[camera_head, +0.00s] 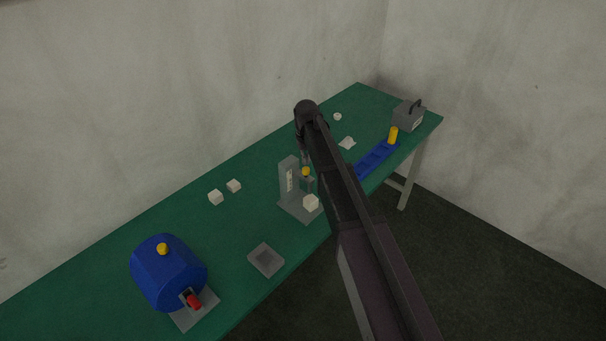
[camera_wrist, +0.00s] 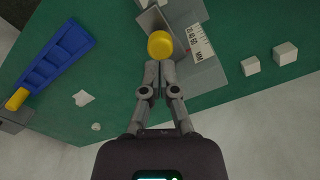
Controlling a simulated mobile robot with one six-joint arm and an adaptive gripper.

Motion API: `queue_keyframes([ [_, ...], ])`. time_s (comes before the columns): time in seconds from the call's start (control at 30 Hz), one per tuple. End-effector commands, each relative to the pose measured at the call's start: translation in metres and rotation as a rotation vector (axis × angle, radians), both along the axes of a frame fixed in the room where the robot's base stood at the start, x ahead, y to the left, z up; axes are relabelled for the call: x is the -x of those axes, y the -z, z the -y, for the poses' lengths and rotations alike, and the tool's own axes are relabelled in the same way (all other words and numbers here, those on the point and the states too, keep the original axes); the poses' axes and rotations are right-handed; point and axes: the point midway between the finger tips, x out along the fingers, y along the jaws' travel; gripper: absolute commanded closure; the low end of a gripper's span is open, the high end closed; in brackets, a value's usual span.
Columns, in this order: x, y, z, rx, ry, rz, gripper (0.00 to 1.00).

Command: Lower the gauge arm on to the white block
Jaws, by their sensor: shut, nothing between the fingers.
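The grey gauge (camera_head: 289,176) stands on the green bench with a scale strip marked in MM, which also shows in the wrist view (camera_wrist: 202,42). Its arm carries a yellow knob (camera_head: 306,171), seen large in the wrist view (camera_wrist: 160,45). The white block (camera_head: 311,202) sits on the gauge's base below the arm; only a small part of it shows at the top of the wrist view. My gripper (camera_wrist: 159,64) is shut and empty, its fingertips right at the yellow knob. I cannot tell whether they touch it. In the head view my arm partly hides the gauge's right side.
A blue machine (camera_head: 168,271) with a red-tipped lever stands at the front left of the bench (camera_head: 120,237). A grey tray (camera_head: 265,260) and two white cubes (camera_head: 216,197) lie nearby. A blue rack (camera_head: 377,159), yellow cylinder (camera_head: 393,135) and grey box (camera_head: 409,117) are at right.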

Motion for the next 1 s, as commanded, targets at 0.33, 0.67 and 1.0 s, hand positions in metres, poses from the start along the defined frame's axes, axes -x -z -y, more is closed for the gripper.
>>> queue_keyframes([
  [0.33,0.0,0.007,0.0,0.0,0.0,0.0,1.0],
  [0.67,0.0,0.013,0.0,0.0,0.001,0.0,1.0],
  [1.0,0.0,0.019,0.001,0.0,0.001,0.0,1.0],
])
